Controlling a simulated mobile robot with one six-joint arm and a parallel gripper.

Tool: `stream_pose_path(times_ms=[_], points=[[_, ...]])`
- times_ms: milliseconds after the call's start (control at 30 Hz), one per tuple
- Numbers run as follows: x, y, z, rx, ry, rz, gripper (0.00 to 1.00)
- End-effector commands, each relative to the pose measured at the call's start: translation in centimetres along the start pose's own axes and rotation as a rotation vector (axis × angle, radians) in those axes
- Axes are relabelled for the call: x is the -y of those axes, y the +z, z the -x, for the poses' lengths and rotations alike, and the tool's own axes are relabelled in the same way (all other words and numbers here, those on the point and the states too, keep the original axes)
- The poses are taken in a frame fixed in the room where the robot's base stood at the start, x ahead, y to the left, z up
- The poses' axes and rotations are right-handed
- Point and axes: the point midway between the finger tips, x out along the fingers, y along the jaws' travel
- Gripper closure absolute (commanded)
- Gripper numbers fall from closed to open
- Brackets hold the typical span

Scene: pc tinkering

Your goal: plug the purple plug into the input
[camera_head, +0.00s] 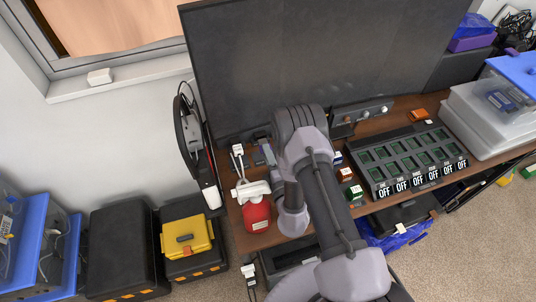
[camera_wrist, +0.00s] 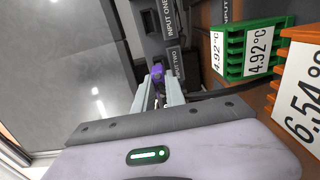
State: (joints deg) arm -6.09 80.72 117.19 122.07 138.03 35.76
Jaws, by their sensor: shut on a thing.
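In the wrist view, my gripper (camera_wrist: 160,88) is shut on a small purple plug (camera_wrist: 157,74) held between its fingertips. The plug is right beside a dark input panel (camera_wrist: 148,22) with labels reading INPUT ONE and INPUT TWO. The plug is closest to the INPUT TWO label (camera_wrist: 176,62). Whether the plug touches or has entered a socket cannot be told, as the fingers and plug cover that spot. In the head view, my arm hides the gripper and the plug.
A green display block (camera_wrist: 250,48) and an orange one (camera_wrist: 298,85) stand right of my gripper. In the head view, a large dark monitor (camera_head: 300,50) stands behind, a black panel with several OFF labels (camera_head: 412,155) lies right, and a red container (camera_head: 256,214) stands left of my arm.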

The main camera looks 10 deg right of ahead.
Motion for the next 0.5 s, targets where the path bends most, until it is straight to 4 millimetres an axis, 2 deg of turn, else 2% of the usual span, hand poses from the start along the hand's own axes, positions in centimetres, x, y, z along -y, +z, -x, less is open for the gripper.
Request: stream_pose_path(times_ms=[500], points=[[0.0, 0.0, -1.2, 0.001, 0.001, 0.0, 1.0]])
